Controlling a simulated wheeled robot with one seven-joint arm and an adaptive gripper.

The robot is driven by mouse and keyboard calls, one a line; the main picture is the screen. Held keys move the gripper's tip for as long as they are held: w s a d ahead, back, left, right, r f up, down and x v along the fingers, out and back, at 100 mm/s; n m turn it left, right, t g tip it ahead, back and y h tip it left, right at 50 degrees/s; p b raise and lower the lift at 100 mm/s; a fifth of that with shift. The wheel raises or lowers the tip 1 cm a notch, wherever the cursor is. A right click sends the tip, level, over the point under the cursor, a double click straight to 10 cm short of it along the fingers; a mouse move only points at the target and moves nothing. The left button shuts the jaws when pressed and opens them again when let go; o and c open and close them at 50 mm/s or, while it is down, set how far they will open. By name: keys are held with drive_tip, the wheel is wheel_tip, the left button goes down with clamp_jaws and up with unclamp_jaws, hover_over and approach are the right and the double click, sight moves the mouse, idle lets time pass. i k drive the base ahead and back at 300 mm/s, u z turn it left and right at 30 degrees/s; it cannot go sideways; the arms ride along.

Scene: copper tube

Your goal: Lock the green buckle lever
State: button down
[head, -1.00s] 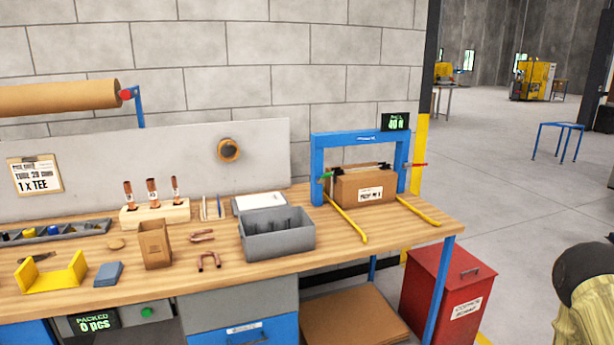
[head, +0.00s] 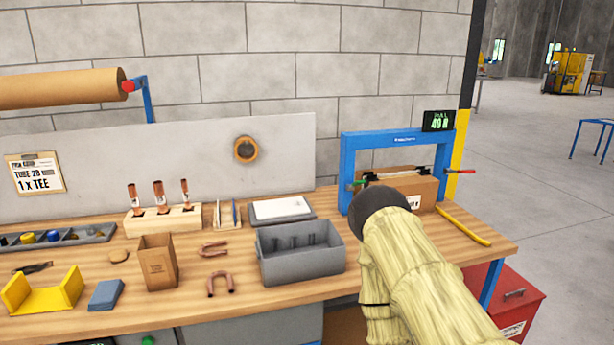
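The green buckle lever (head: 357,183) is small and sits at the left post of the blue strapping frame (head: 347,160), beside a cardboard box (head: 428,187). Its exact angle is too small to tell. A red lever (head: 460,171) sticks out to the right at the other post. My arm, in a pale yellow cover with a dark rounded joint, rises from the lower right and covers part of the box and the bench in front of it. My gripper's fingers are not visible.
A grey bin (head: 300,262) stands left of my arm on the wooden bench (head: 215,315). A yellow rail (head: 463,226) runs forward on the right. Copper bends (head: 220,284), a paper bag (head: 158,262) and a red scrap bin (head: 518,300) are nearby.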

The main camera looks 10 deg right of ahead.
sight(359, 183)
drive_tip(key=z, duration=0.1)
drive_tip(key=i, duration=1.15)
drive_tip(key=z, duration=0.8)
